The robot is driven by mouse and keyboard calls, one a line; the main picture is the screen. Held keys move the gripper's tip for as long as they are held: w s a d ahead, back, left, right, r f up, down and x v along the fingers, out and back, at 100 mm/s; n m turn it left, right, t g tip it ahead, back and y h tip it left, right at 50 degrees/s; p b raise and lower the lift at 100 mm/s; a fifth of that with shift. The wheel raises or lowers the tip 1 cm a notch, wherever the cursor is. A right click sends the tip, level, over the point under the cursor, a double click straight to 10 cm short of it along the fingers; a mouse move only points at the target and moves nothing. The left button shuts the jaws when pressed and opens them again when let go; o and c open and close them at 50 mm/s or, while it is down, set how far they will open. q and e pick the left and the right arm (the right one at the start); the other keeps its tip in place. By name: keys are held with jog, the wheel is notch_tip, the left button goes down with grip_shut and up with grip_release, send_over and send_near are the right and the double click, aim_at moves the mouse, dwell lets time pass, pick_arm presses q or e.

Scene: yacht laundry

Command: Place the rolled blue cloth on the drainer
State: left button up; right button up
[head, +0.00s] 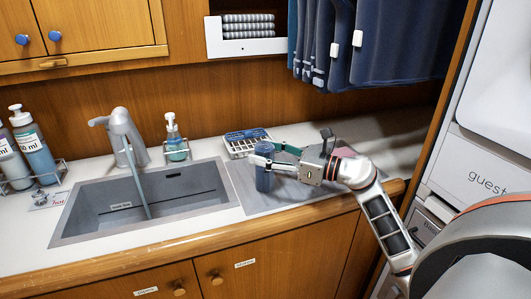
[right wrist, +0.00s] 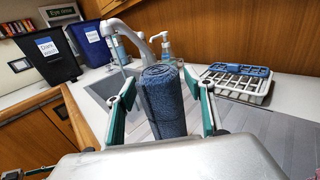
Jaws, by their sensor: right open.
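The rolled blue cloth (head: 263,178) stands upright at the left edge of the grey ribbed drainer (head: 290,192), just right of the sink. My right gripper (head: 272,157) reaches in from the right with its fingers open around the roll. In the right wrist view the cloth (right wrist: 165,100) stands between the two separated fingers (right wrist: 165,105). A gap shows on the right side; contact on the left is hard to tell. The gripper body hides the cloth's base in that view. The drainer also shows there (right wrist: 265,125). My left gripper is not in view.
A white rack (head: 240,150) with a blue item on it stands behind the cloth. The sink (head: 100,215) with its faucet (head: 122,135) and a soap bottle (head: 174,140) lie left. Dark clothes (head: 370,45) hang above. Two bins (right wrist: 45,55) show in the right wrist view.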

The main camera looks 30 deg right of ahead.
jog(key=shift+s+d, duration=0.2)
jog(key=shift+s, duration=0.05)
jog(key=b+v, duration=0.2)
jog(key=v, duration=0.9)
jog(key=shift+s+b, duration=0.2)
jog(key=shift+b, duration=0.2)
jog(key=shift+r, duration=0.1)
